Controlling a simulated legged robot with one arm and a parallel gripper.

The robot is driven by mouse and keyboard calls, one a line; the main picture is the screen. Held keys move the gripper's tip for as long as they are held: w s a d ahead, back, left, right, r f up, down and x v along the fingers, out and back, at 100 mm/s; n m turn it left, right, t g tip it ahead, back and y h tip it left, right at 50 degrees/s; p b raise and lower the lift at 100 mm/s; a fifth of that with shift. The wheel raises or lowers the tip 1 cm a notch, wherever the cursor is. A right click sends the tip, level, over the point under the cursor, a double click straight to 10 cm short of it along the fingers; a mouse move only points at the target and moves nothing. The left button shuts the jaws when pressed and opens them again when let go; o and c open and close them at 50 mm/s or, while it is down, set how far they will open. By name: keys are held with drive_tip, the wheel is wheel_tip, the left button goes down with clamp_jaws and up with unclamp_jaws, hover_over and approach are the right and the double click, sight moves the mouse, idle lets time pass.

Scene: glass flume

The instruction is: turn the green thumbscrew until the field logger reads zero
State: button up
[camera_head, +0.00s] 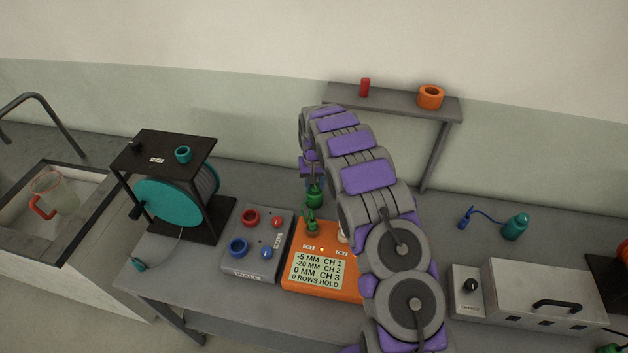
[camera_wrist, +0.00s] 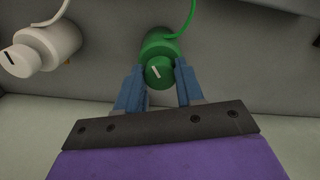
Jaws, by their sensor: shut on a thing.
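My gripper (camera_wrist: 159,78) has its blue fingers on either side of the green thumbscrew (camera_wrist: 156,71), closed on it in the wrist view. A white index line on the thumbscrew's end face is tilted. The thumbscrew sits on a green cylindrical body with a green cable. In the head view my gripper (camera_head: 312,180) is at the green body (camera_head: 314,198), behind the orange field logger (camera_head: 324,258). The logger's screen reads -5 MM CH 1, -20 MM CH 2, 0 MM CH 3 and 0 ROWS HOLD. My arm hides the logger's right side.
A white sensor body (camera_wrist: 48,48) with its own marked knob stands left of the green one in the wrist view. A grey box (camera_head: 257,245) with red and blue rings and a teal reel (camera_head: 175,200) stand left of the logger. A grey case (camera_head: 543,292) stands right.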

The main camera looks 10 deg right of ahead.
drive_tip(key=shift+w+r+n, duration=0.1)
drive_tip(key=shift+n, duration=0.5)
drive_tip(key=shift+p, duration=0.3)
drive_tip(key=o, duration=1)
drive_tip(key=shift+o, duration=0.2)
wheel_tip(320, 180, up, 17)
drive_tip(key=p, duration=0.1)
